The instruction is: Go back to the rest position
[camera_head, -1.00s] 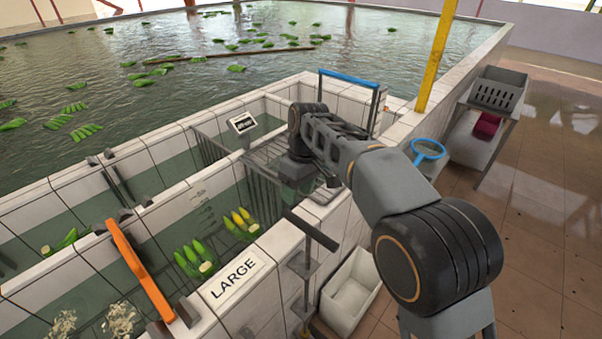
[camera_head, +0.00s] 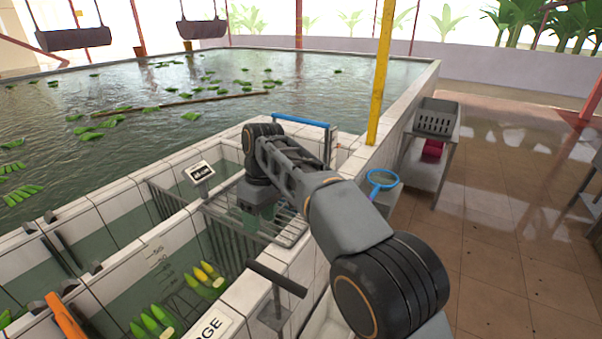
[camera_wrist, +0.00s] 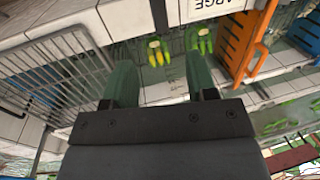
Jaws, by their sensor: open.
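My gripper (camera_wrist: 157,85) shows in the wrist view with its two green fingers spread apart and nothing between them. In the head view my arm reaches over the tiled tank wall, and my gripper (camera_head: 258,212) hangs at its end above the metal rack, partly hidden by the arm. Yellow bananas (camera_head: 208,275) and green bananas (camera_head: 152,322) lie in the near basin. The yellow bunch (camera_wrist: 156,55) and a green bunch (camera_wrist: 201,42) also show in the wrist view, beyond the fingertips and apart from them.
A metal rack (camera_head: 290,236) and a small scale display (camera_head: 200,172) sit by my arm. A blue-rimmed net (camera_head: 382,180) and a grey crate (camera_head: 437,117) stand right of the tank wall. An orange divider (camera_head: 65,318) is at lower left. The tiled floor at right is mostly clear.

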